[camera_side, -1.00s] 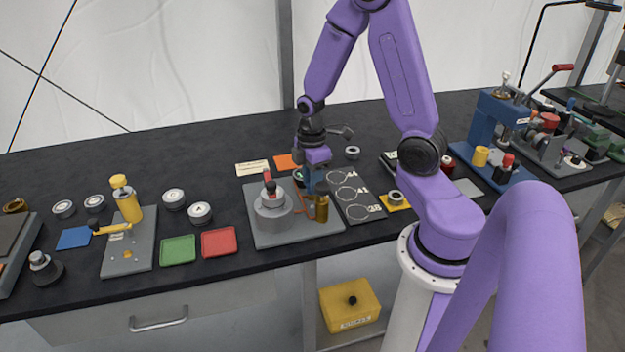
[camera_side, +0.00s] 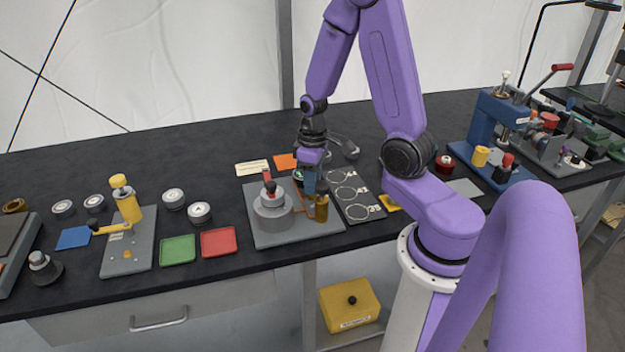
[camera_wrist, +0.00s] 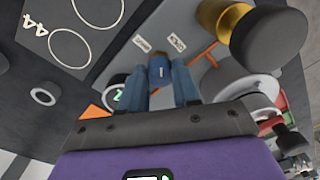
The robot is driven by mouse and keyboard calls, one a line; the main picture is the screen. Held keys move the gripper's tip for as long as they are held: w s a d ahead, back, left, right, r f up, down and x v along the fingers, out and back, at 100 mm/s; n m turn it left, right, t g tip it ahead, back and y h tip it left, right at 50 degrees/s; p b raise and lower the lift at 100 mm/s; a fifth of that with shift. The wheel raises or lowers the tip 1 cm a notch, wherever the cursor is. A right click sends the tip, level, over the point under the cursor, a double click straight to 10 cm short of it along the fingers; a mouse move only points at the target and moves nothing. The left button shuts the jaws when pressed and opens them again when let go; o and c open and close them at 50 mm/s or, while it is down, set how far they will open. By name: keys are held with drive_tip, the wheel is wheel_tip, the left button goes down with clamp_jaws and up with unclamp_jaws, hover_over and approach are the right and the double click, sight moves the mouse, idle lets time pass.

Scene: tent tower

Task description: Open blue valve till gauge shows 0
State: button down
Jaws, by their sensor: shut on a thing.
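My gripper (camera_side: 311,192) points down over the right part of a grey base plate (camera_side: 262,238). In the wrist view its two blue-grey fingers (camera_wrist: 161,82) are closed around the small blue valve (camera_wrist: 159,68), one on each side. In the side view the fingers hide most of the valve. The gauge (camera_wrist: 118,98) is a round dial beside the fingers with a green digit that looks like a 2, partly covered and seen rotated. The gauge also shows behind the gripper in the side view (camera_side: 298,176), too small to read.
On the plate stand a grey cylinder with a red-and-black handle (camera_side: 268,200) and a brass cylinder (camera_side: 321,208). Small labels (camera_wrist: 176,42) lie near the valve. A dark board with white circles (camera_side: 356,200) adjoins on the right. Green (camera_side: 178,250) and red trays (camera_side: 218,242) lie left.

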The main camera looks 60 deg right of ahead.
drive_tip(key=m, duration=0.4)
drive_tip(key=shift+m, duration=0.3)
drive_tip(key=m, duration=0.4)
drive_tip(key=shift+a, duration=0.1)
drive_tip(key=shift+m, duration=0.3)
drive_tip(key=c, duration=0.8)
unclamp_jaws()
drive_tip(key=shift+r, duration=0.15)
drive_tip(key=r, duration=1.7)
drive_tip(key=shift+s+d+r, duration=0.1)
drive_tip(key=shift+s+d, duration=0.15)
